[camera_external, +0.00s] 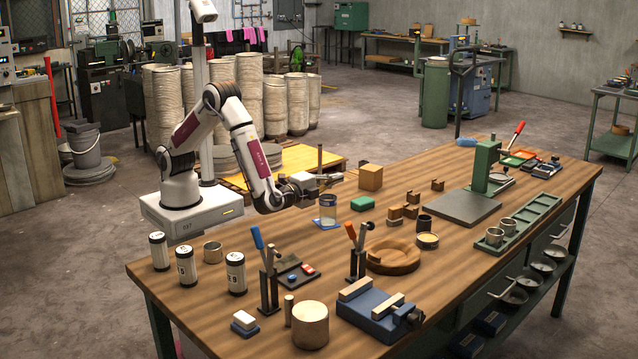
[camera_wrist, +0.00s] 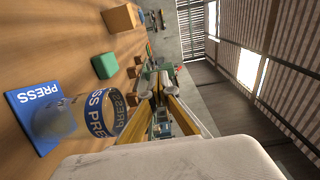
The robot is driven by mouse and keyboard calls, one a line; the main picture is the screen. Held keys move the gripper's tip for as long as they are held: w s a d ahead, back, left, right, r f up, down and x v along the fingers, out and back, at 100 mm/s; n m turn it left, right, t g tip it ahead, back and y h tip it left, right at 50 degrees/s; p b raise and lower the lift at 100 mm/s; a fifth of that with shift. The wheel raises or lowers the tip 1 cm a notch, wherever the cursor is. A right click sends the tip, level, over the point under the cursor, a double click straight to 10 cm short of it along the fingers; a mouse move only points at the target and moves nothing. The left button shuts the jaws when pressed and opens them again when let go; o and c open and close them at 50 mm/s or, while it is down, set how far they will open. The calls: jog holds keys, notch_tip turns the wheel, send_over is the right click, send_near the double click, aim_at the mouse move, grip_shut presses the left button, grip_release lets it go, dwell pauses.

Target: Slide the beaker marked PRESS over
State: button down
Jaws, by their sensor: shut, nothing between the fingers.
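The clear beaker (camera_external: 327,207) stands upright at the back left part of the wooden bench, on or at a small blue mat (camera_external: 320,225). In the wrist view the beaker (camera_wrist: 78,116) carries a blue band lettered PRESS, and the blue mat (camera_wrist: 22,112) also reads PRESS. The beaker looks clear with a pale lower part. My gripper (camera_external: 338,178) is shut and empty, just above and beside the beaker's rim in the external view. In the wrist view my fingers (camera_wrist: 160,88) lie right of the beaker's mouth; whether they touch it cannot be told.
A green block (camera_external: 362,203) and a wooden cube (camera_external: 370,177) stand right of the beaker. Small brown blocks (camera_external: 411,197) and a round wooden dish (camera_external: 393,257) are further right. Labelled canisters (camera_external: 186,266) and upright levers (camera_external: 268,280) stand in front. Bare bench lies just in front of the beaker.

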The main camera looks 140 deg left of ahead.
send_over(321, 213)
jog(key=d, duration=0.5)
jog(key=f, duration=1)
jog(key=shift+s+a+f, duration=0.1)
jog(key=shift+a, duration=0.85)
jog(key=shift+a, duration=1.65)
jog(key=shift+d, duration=0.2)
